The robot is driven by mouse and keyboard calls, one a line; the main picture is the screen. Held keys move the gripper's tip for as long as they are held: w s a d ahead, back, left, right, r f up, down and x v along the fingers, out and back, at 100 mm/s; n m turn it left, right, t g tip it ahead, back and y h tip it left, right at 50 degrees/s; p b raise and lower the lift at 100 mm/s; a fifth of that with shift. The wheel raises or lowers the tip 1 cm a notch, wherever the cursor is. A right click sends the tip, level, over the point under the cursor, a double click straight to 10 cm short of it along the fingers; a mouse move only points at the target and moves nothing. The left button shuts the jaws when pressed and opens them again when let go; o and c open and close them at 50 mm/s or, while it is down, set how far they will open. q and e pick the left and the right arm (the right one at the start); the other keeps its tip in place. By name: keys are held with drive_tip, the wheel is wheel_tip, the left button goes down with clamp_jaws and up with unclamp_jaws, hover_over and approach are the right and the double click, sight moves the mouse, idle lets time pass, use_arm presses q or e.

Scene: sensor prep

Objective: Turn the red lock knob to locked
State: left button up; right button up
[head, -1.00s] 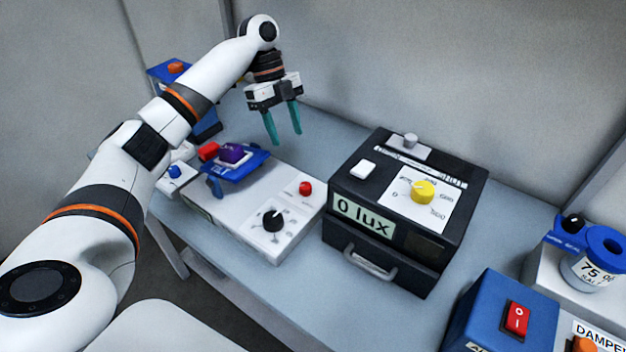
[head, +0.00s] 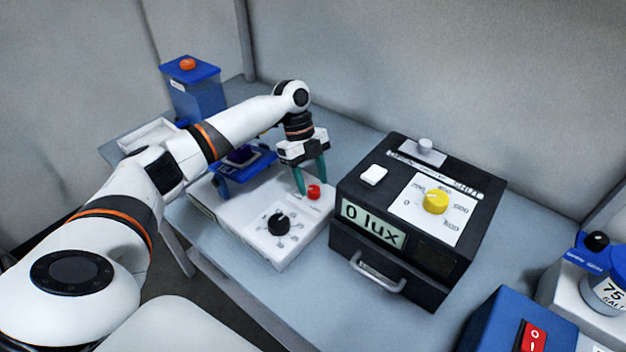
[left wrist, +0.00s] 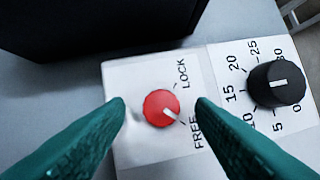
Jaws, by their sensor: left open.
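The red lock knob (head: 314,192) stands on the white panel of a low device (head: 225,208). In the left wrist view the red knob (left wrist: 161,108) has a white pointer line aimed at the lower right, towards the FREE mark, away from the LOCK mark. My left gripper (head: 311,186) is open, with its green fingers pointing down at the knob. In the left wrist view the fingertips (left wrist: 160,105) are on either side of the knob, with a gap on each side. My right gripper is not in view.
A black dial (head: 279,223) with a number scale sits close beside the red knob. A black box (head: 425,258) reading 0 lux, with a yellow knob (head: 436,201), stands right of it. A blue clamp-like piece (head: 232,170) lies behind on the device.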

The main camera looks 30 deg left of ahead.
use_arm(q)
drive_tip(key=shift+x, duration=0.75)
drive_tip(key=c, duration=1)
drive_tip(key=shift+s+r+n+p, duration=0.1)
drive_tip(key=shift+r+n+p, duration=0.1)
drive_tip(key=shift+n+p, duration=0.5)
drive_tip(key=n+t+p, duration=0.1)
drive_tip(key=n+p, duration=0.3)
drive_tip(key=p, duration=0.1)
drive_tip(key=n+t+y+p, duration=0.1)
drive_tip(key=n+t+p, duration=0.1)
drive_tip(key=n+p, duration=0.3)
drive_tip(key=n+t+p, duration=0.2)
drive_tip(key=n+p, duration=0.2)
drive_tip(key=p, duration=0.1)
drive_tip(key=shift+s+d+r+p, duration=0.1)
drive_tip(key=shift+s+p, duration=0.15)
drive_tip(key=shift+p, duration=0.15)
drive_tip(key=shift+f+n+t+y+p, duration=0.15)
drive_tip(key=shift+n+y+p, duration=0.25)
drive_tip(key=shift+n+p, duration=0.4)
drive_tip(key=shift+f+n+t+y+p, duration=0.1)
drive_tip(key=shift+n+t+y+p, duration=0.3)
drive_tip(key=shift+n, duration=0.6)
drive_tip(key=o, duration=1)
